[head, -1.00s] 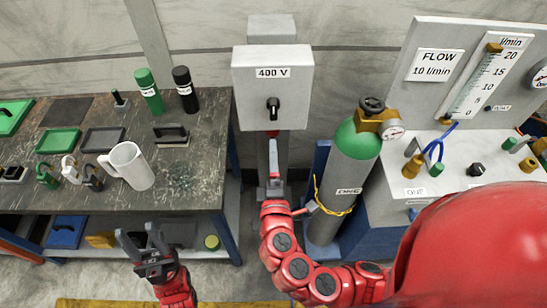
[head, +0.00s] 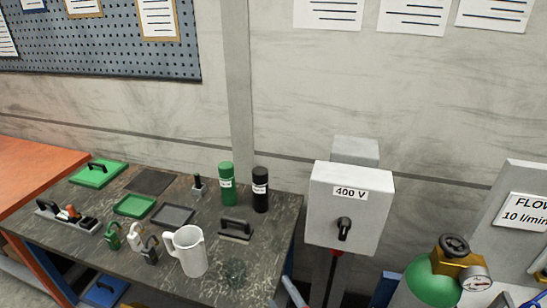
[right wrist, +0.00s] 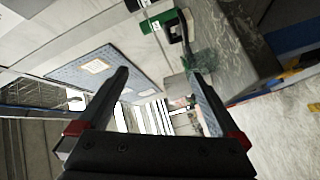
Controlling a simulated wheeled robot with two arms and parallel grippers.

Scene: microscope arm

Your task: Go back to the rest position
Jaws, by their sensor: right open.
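My right gripper (right wrist: 160,74) is open in the right wrist view, its two dark fingers apart with nothing held between them. In the head view at most a small part of it shows at the bottom edge, below the 400 V switch box (head: 348,210); most of my right arm is out of the picture. The box is grey with a black rotary knob (head: 344,229), and nothing touches its front. My left gripper is not in view.
The dark workbench (head: 110,245) at left carries a white mug (head: 190,252), padlocks, trays, a green bottle (head: 227,184) and a black bottle (head: 260,190). A green gas cylinder (head: 432,286) with a brass regulator (head: 457,262) stands at lower right. A pegboard (head: 110,45) hangs behind.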

